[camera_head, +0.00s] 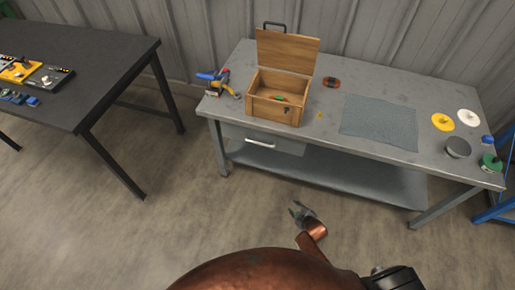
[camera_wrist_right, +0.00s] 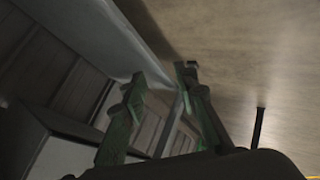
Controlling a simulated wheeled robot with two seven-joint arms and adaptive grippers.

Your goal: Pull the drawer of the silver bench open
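The silver bench (camera_head: 380,158) stands at the right in the head view. Its drawer (camera_head: 285,146) is under the left part of the top and looks shut, with a light bar handle (camera_head: 260,143) on the front. My right gripper (camera_head: 299,211) is over the floor in front of the bench, apart from the handle, lower and to its right in the picture. In the right wrist view its two fingers (camera_wrist_right: 161,80) are spread with nothing clearly between them. My left gripper is not in view.
On the bench are an open wooden box (camera_head: 273,109), pliers-like tools (camera_head: 218,83), a grey mat (camera_head: 380,122), and yellow (camera_head: 443,122) and white (camera_head: 468,117) discs. A lower shelf (camera_head: 340,178) runs beneath. A dark table (camera_head: 105,70) stands left. The floor in front is clear.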

